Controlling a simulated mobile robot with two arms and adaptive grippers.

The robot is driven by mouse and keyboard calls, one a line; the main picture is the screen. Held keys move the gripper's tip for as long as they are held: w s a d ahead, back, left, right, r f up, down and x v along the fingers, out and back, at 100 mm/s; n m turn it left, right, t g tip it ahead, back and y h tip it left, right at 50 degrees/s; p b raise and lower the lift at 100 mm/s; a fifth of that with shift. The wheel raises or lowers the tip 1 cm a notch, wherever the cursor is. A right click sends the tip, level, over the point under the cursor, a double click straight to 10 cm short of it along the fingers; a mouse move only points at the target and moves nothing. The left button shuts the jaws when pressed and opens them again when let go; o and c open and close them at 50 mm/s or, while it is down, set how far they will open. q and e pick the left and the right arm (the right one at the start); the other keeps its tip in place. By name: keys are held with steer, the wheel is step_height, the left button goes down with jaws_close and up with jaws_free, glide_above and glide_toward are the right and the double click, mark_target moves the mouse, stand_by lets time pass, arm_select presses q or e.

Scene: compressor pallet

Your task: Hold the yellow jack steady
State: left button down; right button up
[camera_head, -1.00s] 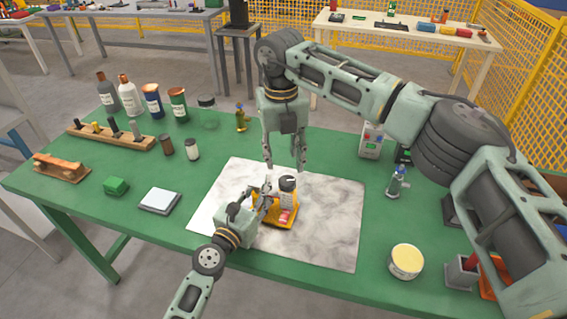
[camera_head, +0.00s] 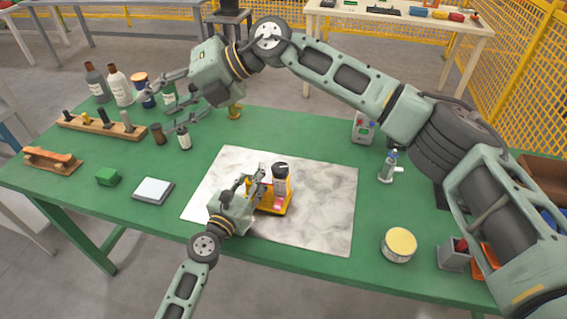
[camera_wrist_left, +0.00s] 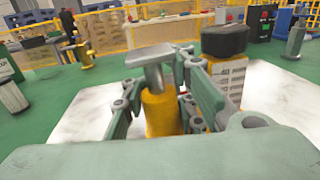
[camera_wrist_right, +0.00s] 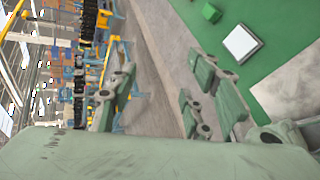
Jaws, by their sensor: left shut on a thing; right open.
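The yellow jack (camera_head: 270,206) stands on the grey-white mat (camera_head: 320,210). In the left wrist view its yellow cylinder (camera_wrist_left: 160,112) is upright under a flat grey head. My left gripper (camera_head: 254,187) is shut on the jack, its fingers on either side of the cylinder in the left wrist view (camera_wrist_left: 155,105). My right gripper (camera_head: 165,98) is open and empty, by the bottles at the back left.
Several bottles (camera_head: 117,85) stand at the back left, near my right gripper. A wooden rack (camera_head: 100,126), a green block (camera_head: 108,177) and a white-topped pad (camera_head: 153,190) lie left of the mat. A round tin (camera_head: 399,245) stands right of it. My right arm spans the table's rear.

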steer(key=w+d+r+m+t+y, duration=0.1)
steer(key=w+r+m+t+y, duration=0.25)
steer(key=r, duration=0.55)
steer(key=w+r+m+t+y, duration=0.3)
steer(key=r+m+t+y, duration=0.15)
steer(key=r, duration=0.35)
steer(key=w+d+m+t+h, duration=0.95)
steer(key=d+m, duration=0.25)
steer(key=m, duration=0.4)
steer(key=m+g+h, duration=0.6)
steer(key=g+h, duration=0.2)
steer(key=g, duration=0.6)
glide_toward(282, 166)
steer(key=x, duration=0.8)
steer(key=shift+f, duration=0.4)
